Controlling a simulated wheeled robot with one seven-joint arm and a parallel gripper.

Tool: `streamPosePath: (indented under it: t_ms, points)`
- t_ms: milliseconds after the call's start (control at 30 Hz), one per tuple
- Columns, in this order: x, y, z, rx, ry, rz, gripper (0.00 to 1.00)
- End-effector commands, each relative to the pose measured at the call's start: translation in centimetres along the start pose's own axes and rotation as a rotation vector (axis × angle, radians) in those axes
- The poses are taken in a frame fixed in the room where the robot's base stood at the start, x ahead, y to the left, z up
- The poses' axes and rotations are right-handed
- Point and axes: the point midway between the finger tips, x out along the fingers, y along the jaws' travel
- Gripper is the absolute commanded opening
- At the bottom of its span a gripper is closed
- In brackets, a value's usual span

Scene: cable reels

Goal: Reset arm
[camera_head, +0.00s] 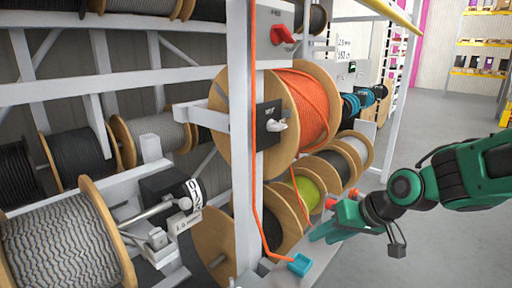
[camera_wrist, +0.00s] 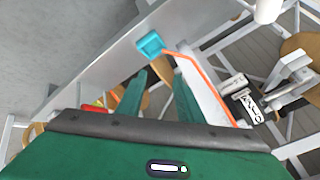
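My green arm reaches in from the right in the head view, and my gripper (camera_head: 328,228) is low beside the reel rack, over a grey rail. In the wrist view my gripper (camera_wrist: 160,88) has its two green fingers apart, with nothing held between them. A cyan block (camera_head: 299,264) sits on the rail at the lower end of an orange cable (camera_head: 255,150), to the lower left of my gripper. The cyan block also shows just beyond my fingertips in the wrist view (camera_wrist: 150,44), apart from them.
A large orange reel (camera_head: 308,105) hangs on the rack (camera_head: 240,120) above my gripper. Smaller reels stand below it. A grey-white patterned reel (camera_head: 65,245) and a measuring device (camera_head: 165,205) are at left. A red part (camera_head: 333,200) is close by my gripper. Open floor (camera_head: 440,130) lies to the right.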

Motion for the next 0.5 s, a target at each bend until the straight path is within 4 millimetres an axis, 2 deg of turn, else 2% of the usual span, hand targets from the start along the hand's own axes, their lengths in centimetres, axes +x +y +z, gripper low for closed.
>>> streamPosePath:
  t_ms: [33,100,200,333,400,500]
  points:
    - [-1.7,2.7,0.9,0.028,-0.02,0.072,0.33]
    - [-4.0,6.3,2.7,0.079,-0.064,0.168,0.33]
    - [-7.7,10.7,5.8,0.17,-0.129,0.292,0.33]
    - [-12.8,14.7,10.8,0.322,-0.215,0.421,0.33]
    - [-15.2,15.9,13.4,0.407,-0.259,0.469,0.33]
    - [-17.9,16.7,16.7,0.514,-0.308,0.513,0.33]
